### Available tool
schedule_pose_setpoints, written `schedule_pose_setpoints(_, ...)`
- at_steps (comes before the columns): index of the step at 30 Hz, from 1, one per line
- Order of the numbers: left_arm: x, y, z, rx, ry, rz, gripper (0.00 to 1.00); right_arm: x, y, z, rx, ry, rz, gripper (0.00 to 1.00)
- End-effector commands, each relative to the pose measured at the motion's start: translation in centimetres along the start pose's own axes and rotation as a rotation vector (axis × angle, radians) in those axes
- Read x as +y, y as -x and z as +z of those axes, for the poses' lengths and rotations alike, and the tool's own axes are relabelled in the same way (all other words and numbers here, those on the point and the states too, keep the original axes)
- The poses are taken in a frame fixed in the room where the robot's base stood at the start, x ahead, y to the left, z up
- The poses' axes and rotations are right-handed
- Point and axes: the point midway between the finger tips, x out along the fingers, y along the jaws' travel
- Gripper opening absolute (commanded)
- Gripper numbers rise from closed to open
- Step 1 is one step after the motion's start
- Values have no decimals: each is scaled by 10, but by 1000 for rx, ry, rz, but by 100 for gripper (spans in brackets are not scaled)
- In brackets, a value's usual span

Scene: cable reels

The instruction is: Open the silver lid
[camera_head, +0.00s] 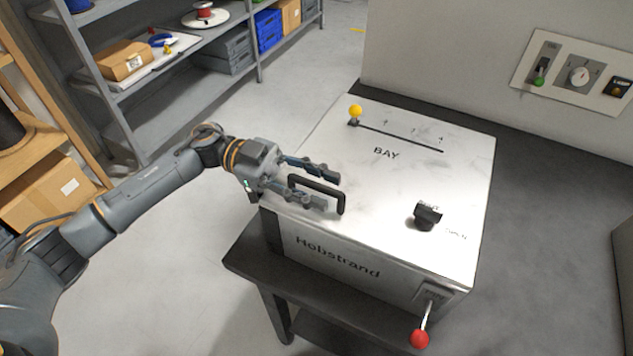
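The silver lid (392,190) is the flat, pale top of a box marked "Hobstrand" and lies closed on it. A black bar handle (318,186) stands near the lid's left edge. My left gripper (327,190) is at this handle with its fingers apart, one on the far side and one on the near side. I cannot tell whether either finger touches it. A black turning knob (427,217) sits on the lid's right part, beside small lettering that seems to include "OPEN". My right gripper is out of view.
A yellow-knobbed slider (355,112) runs along a slot at the lid's back. A red-ended lever (420,338) sticks out at the box's front right corner. The box stands on a dark table (300,298). A wall panel (574,74) is at right, shelves (180,100) at left.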

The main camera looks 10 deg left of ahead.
Motion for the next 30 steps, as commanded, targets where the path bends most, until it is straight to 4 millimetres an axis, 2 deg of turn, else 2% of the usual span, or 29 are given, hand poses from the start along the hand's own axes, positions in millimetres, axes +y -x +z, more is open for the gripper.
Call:
schedule_pose_setpoints(1,0,0,0,0,0,0,34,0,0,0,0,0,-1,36)
schedule_pose_setpoints(6,0,0,0,0,0,0,0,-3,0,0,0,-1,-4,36)
schedule_pose_setpoints(15,0,0,-1,0,1,0,0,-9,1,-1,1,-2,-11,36)
schedule_pose_setpoints(20,-4,1,-10,0,19,-1,0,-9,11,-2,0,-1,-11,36)
schedule_pose_setpoints(26,-15,1,-39,-1,91,-1,0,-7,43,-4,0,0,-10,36)
schedule_pose_setpoints(30,-28,1,-66,0,172,-1,0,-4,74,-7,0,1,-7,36)
